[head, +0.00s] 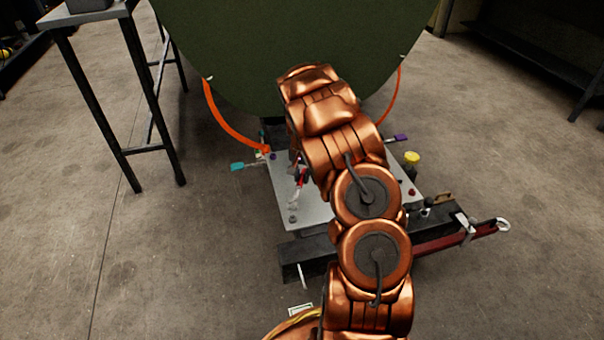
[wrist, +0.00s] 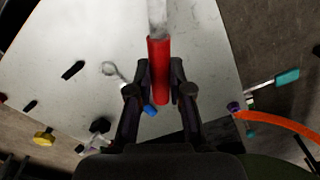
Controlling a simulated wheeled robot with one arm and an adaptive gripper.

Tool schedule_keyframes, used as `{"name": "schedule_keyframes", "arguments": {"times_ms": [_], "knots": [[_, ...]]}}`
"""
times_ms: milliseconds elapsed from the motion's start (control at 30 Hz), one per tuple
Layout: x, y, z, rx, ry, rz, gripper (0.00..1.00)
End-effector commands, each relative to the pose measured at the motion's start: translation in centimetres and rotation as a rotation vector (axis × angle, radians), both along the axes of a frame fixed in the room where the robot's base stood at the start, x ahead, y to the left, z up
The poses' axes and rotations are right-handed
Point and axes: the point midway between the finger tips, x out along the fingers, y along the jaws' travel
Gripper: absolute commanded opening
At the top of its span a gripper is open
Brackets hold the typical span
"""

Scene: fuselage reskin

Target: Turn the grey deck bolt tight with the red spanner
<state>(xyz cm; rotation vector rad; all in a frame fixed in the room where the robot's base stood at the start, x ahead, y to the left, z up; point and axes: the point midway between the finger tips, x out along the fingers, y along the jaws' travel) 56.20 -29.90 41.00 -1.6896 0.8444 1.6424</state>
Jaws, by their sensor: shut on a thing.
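The red spanner (wrist: 158,70) is between the fingers of my gripper (wrist: 160,78), which is shut on its red handle. Its pale metal shaft runs out of the top of the wrist view, so its working end is hidden there. In the head view the spanner (head: 294,200) shows only in part beside my arm, over the left side of the light grey plate (head: 318,212). A small dark grey bolt (head: 292,219) stands near the plate's front left corner, close to the spanner's pale end. I cannot tell whether they touch.
A ring-ended metal piece (wrist: 112,70) and a blue piece (wrist: 149,110) lie by my fingers. A yellow knob (head: 411,158) and a red bar (head: 440,242) are at the right. The green fuselage (head: 240,50) overhangs the back. An orange strap (head: 222,122) hangs left.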

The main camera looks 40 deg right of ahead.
Motion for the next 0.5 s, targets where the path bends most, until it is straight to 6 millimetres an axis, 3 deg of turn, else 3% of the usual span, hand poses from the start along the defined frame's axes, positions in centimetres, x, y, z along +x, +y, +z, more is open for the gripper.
{"name": "schedule_keyframes", "arguments": {"times_ms": [500], "knots": [[0.0, 0.1, -4.1, 0.002, 0.002, -0.001, 0.0]]}}
